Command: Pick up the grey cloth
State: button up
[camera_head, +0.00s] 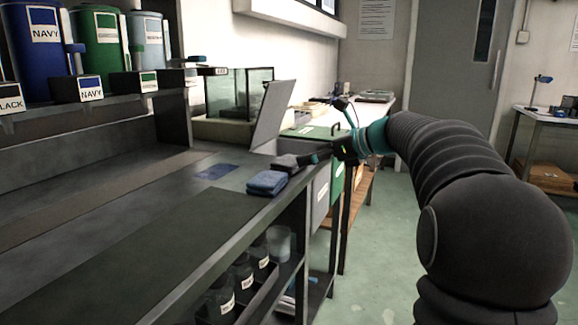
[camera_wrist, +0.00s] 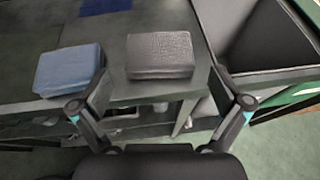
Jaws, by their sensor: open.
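The grey cloth (camera_wrist: 160,54) is a folded dark grey block lying on the bench near its front edge, in the upper middle of the wrist view. In the head view the grey cloth (camera_head: 285,162) shows just behind a folded blue cloth (camera_head: 267,182). The blue cloth (camera_wrist: 68,69) lies left of it in the wrist view, with a gap between them. My gripper (camera_wrist: 157,106) is open and empty, its fingers spread below the grey cloth in the picture. In the head view my gripper (camera_head: 318,156) is close to the right side of the grey cloth, partly dark against the background.
A flat dark blue patch (camera_head: 216,171) lies on the bench. An open dark bin (camera_wrist: 265,35) stands right of the grey cloth in the wrist view. Black labelled containers (camera_head: 243,275) sit on the shelf below. Large labelled drums (camera_head: 97,42) stand at the back left.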

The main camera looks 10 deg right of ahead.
aim_at(292, 160)
jog(key=shift+x, duration=3.4)
jog(key=shift+s, duration=0.1)
jog(key=c, duration=0.7)
